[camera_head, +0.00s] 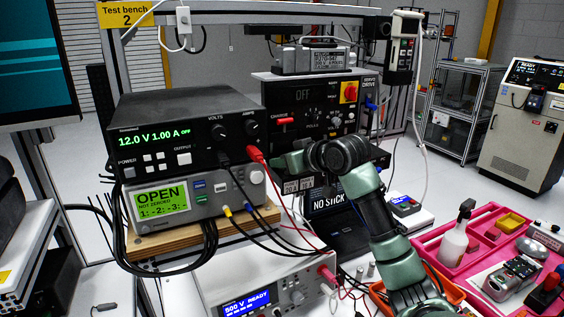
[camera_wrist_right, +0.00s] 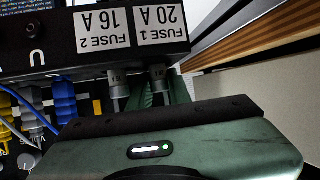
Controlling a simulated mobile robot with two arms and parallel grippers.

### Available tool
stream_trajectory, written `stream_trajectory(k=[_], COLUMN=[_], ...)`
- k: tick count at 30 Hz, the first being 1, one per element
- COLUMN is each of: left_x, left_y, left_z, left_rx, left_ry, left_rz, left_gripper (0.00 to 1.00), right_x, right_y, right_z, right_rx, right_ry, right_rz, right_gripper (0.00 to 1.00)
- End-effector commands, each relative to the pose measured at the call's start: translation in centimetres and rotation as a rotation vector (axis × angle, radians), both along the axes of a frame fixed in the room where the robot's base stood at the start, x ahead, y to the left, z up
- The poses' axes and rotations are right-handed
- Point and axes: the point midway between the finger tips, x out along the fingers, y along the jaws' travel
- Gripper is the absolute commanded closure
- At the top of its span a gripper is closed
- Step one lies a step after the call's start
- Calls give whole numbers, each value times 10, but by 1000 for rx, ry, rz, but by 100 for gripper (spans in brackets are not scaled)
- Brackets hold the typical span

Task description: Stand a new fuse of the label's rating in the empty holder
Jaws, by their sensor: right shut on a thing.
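My right gripper (camera_head: 288,162) is at the front of the servo drive, by its fuse labels. In the right wrist view the labels are upside down: FUSE 1, 20 A (camera_wrist_right: 160,27) and FUSE 2, 16 A (camera_wrist_right: 102,35). A grey cylindrical fuse (camera_wrist_right: 157,76) stands below the FUSE 1 label, between the green fingers of my right gripper (camera_wrist_right: 160,94), which is shut on it. Another grey fuse (camera_wrist_right: 117,80) stands below the FUSE 2 label, beside the fingers. The fuses' lower ends are hidden by the gripper. My left gripper does not show.
Small grey cylinders (camera_head: 365,270) stand on the bench by the tester's red plug. The power supply (camera_head: 185,135) and its cables are left of my arm. A pink tray (camera_head: 470,262) with a spray bottle (camera_head: 457,235) is at right. Blue and yellow connectors (camera_wrist_right: 63,98) sit beside the fuses.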

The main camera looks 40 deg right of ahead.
Motion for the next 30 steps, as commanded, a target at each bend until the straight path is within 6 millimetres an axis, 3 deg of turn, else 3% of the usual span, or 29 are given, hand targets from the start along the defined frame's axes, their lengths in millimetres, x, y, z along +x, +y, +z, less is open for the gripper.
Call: stream_trajectory(k=[1,5,6,13,18,30], left_x=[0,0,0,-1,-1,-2], left_y=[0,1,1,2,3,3], left_z=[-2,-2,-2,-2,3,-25], left_rx=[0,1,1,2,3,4], left_ry=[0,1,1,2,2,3], left_rz=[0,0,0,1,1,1], left_gripper=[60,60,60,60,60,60], right_x=[0,-1,-1,0,-1,-80], right_y=[1,2,2,3,3,8], right_z=[-11,-14,-15,-17,-2,37], right_rx=[3,5,6,8,8,-1], right_ry=[22,29,31,34,33,19], right_rz=[3,4,4,8,8,2], right_gripper=[100,100,73,72,72,72])
